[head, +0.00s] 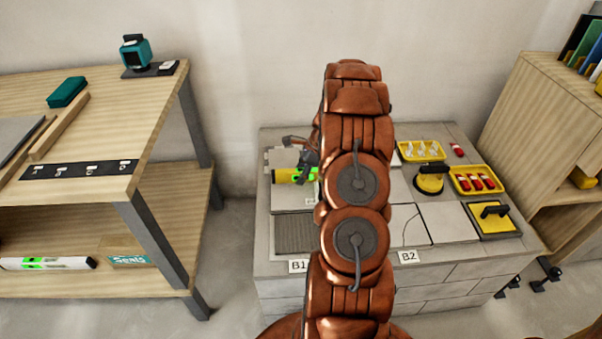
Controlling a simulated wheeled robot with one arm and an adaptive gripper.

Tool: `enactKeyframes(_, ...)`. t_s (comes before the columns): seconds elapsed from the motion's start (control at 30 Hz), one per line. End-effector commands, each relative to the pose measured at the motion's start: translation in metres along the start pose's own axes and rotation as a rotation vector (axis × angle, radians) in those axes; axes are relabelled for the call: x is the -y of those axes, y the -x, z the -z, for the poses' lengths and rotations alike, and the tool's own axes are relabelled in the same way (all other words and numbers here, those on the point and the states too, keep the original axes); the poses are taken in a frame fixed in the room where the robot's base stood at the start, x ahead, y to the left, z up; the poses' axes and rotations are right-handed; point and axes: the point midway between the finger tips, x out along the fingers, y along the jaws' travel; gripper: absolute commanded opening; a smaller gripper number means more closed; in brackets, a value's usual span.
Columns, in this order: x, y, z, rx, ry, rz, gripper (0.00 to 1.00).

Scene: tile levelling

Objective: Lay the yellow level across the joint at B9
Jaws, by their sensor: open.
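The yellow level (285,176), with bright green vials, lies on the grey tiled block left of my arm. Its right part is hidden behind my arm. My gripper (305,168) is at the level's far side, very close to it, with its jaws open. I cannot tell whether it touches the level. A small tag (309,200) sits in front of the level but is too small to read. No B9 label is readable, and my arm covers the middle of the block.
Labels B1 (298,266) and B2 (408,257) mark the block's front edge. Yellow trays (421,151), a suction lifter (430,178) and a yellow float (493,217) occupy its right side. A wooden bench (110,82) stands left, with a white-and-green level (48,263) on its lower shelf.

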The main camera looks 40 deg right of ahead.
Motion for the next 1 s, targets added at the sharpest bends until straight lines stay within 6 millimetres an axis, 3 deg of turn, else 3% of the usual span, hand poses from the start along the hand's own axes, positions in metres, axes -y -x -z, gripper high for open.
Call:
enactKeyframes(0.27,0.001,0.011,0.0,-0.001,0.001,0.003,0.52)
enactKeyframes(0.7,0.001,0.091,0.0,0.0,0.001,0.004,0.52)
enactKeyframes(1.0,0.0,0.118,0.0,0.001,-0.001,0.0,0.52)
